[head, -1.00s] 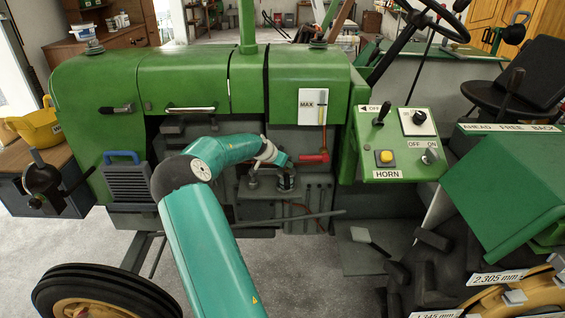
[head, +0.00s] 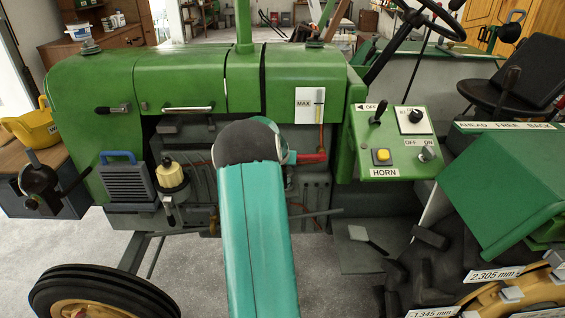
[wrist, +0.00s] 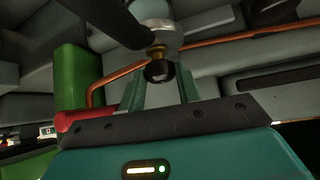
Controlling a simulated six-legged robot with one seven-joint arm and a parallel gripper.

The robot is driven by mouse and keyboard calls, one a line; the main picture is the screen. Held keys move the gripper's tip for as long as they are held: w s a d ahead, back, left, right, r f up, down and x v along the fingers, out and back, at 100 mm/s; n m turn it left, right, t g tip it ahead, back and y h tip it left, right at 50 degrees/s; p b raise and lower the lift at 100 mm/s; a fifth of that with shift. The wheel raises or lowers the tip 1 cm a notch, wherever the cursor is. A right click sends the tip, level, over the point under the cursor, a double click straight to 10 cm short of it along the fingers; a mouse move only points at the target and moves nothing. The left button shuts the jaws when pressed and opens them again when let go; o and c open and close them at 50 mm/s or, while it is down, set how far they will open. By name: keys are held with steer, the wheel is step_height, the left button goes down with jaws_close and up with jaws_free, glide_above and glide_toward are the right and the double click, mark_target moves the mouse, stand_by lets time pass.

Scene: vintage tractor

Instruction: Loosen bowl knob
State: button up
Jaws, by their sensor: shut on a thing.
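In the wrist view, a small dark round knob (wrist: 160,71) sits under a brass fitting (wrist: 157,51), below a pale grey cylindrical body (wrist: 151,12) that looks like the bowl. My gripper (wrist: 161,82) has one green finger on each side of the knob and is shut on it. In the head view my teal arm reaches into the tractor's engine bay. The arm hides the gripper, the knob and the bowl there.
A copper pipe (wrist: 235,37) runs close behind the knob. A red lever (head: 312,157) is right of my arm; its red part (wrist: 85,119) is left of my fingers. A dark bar (wrist: 108,20) crosses the upper left. A cream canister (head: 172,178) stands left of my arm.

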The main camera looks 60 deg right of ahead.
steer(key=shift+f, duration=0.15)
steer(key=o, duration=1)
steer(key=shift+c, duration=0.2)
steer(key=shift+w+m+g, duration=0.1)
steer(key=shift+m+g, duration=0.2)
